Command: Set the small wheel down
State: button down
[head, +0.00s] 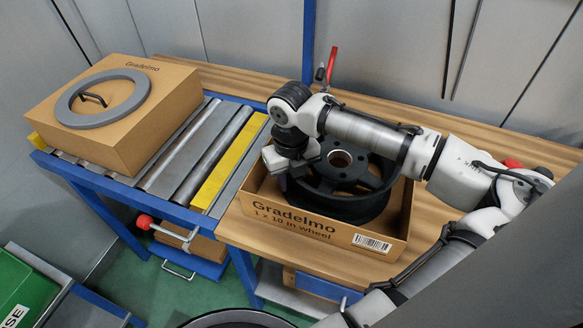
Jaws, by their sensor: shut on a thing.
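The small wheel (352,170) is black with a pale hub bore and openings between its spokes. It is inside an open cardboard box (325,228) marked "1 x 10 in wheel", on the wooden bench. Whether it touches the box floor is hidden by the front wall. My gripper (290,172) points down at the wheel's left side and is shut on its rim. The fingertips are mostly hidden by the gripper body and the box's left side. My arm reaches in from the right, above the wheel's far side.
A closed cardboard box (160,118) with a grey ring (68,104) on top sits on the roller conveyor (190,150) at left. A red-handled tool (332,65) stands behind the wheel's box. Bare bench (250,85) shows behind. A green crate (22,290) is at lower left.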

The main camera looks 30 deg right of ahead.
jog(key=c, duration=1.1)
grip_release()
notch_tip(320, 180, up, 12)
jog(key=shift+b, duration=1)
